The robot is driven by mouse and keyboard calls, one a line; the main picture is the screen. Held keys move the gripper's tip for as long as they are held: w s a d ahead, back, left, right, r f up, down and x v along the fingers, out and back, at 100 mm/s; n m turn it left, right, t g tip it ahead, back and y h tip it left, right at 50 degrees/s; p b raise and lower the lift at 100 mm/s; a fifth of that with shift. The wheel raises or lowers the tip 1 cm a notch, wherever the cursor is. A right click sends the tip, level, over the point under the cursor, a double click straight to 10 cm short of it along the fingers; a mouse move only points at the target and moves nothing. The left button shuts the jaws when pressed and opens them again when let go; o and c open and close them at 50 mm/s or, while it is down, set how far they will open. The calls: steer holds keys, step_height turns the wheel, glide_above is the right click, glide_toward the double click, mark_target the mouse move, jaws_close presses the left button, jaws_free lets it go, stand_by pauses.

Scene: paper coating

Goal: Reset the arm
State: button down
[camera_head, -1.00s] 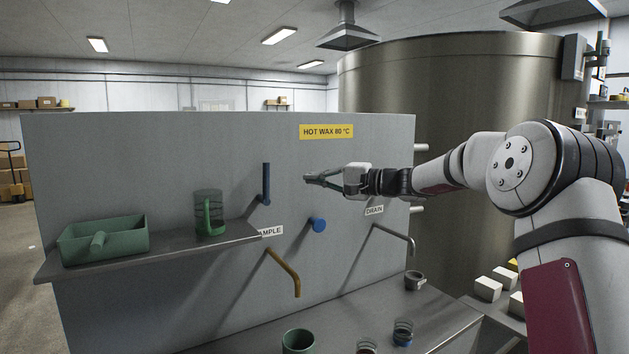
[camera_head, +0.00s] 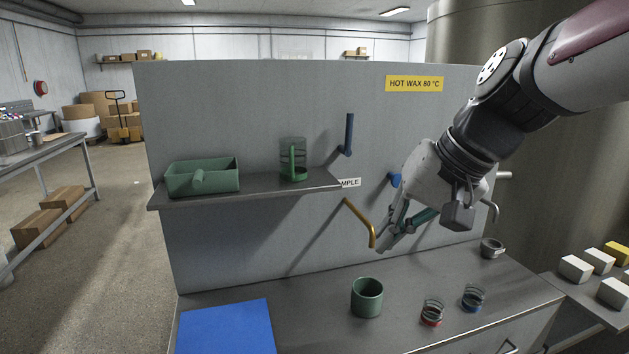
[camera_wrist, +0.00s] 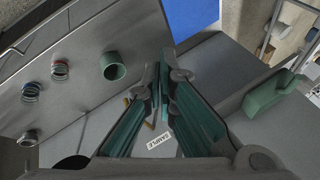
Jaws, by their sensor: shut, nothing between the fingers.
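My gripper (camera_head: 384,248) is shut and empty. In the head view its fingertips point down and to the left, in front of the grey panel and close to the brass-coloured sample spout (camera_head: 359,221). I cannot tell whether they touch it. In the wrist view the green-padded fingers (camera_wrist: 165,68) come together at their tips. The arm comes in from the upper right and hides part of the panel, including most of the drain label area.
A blue mat (camera_head: 226,328) lies at left. A shelf (camera_head: 255,187) holds a green tray (camera_head: 203,178) and a green-handled mug (camera_head: 293,160). Blue handle (camera_head: 348,134) above.

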steer(key=s+d+f+h, duration=0.2)
steer(key=s+d+f, duration=0.1)
steer(key=s, duration=0.6)
steer(key=s+d+f+n+h, duration=0.1)
steer(key=s+d+f+h, duration=0.1)
steer(key=s+d, duration=0.3)
steer(key=s+f, duration=0.1)
steer(key=s, duration=0.3)
steer(key=shift+d+f+n+h, duration=0.25)
steer(key=shift+n+h, duration=0.05)
